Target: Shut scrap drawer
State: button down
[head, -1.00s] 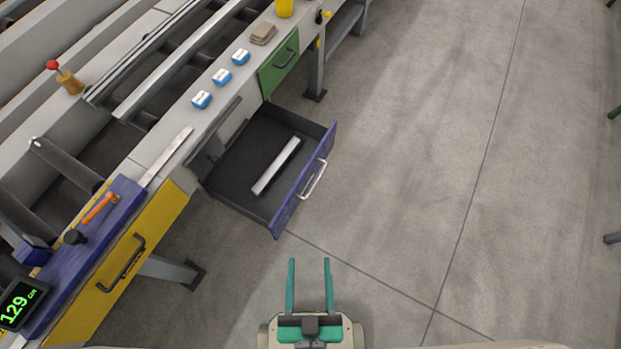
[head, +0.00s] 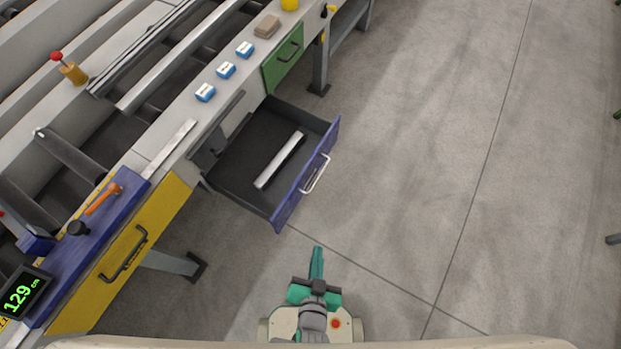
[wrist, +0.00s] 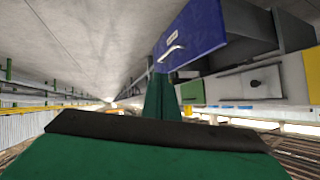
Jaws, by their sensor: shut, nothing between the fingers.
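The scrap drawer has a blue front (head: 306,178) with a pale bar handle (head: 315,173). It stands pulled out from the table, and a light metal bar (head: 279,160) lies on its dark floor. In the wrist view the blue drawer front (wrist: 192,36) appears above and beyond my fingers, with its handle (wrist: 171,53) close to the fingertips in the picture. My gripper (head: 317,250) is shut and empty, its teal fingers together. In the head view it is below the drawer front, apart from it. It also shows in the wrist view (wrist: 162,78).
A green drawer (head: 283,58) and a yellow drawer (head: 122,254) flank the open one, both shut. Blue blocks (head: 226,70), a brown stack (head: 267,26) and a display (head: 22,293) sit along the table. The floor (head: 440,150) to the right is clear.

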jog(key=w+f+m+g+y, duration=0.1)
jog(key=w+f+m+g, duration=0.1)
jog(key=w+f, duration=0.5)
jog(key=g+y, duration=0.4)
jog(key=y, duration=0.7)
send_near(302, 178)
jog(key=x, duration=0.6)
jog(key=shift+a+r, duration=0.1)
jog(key=shift+a, duration=0.1)
jog(key=shift+d, duration=0.3)
jog(key=shift+a, duration=0.2)
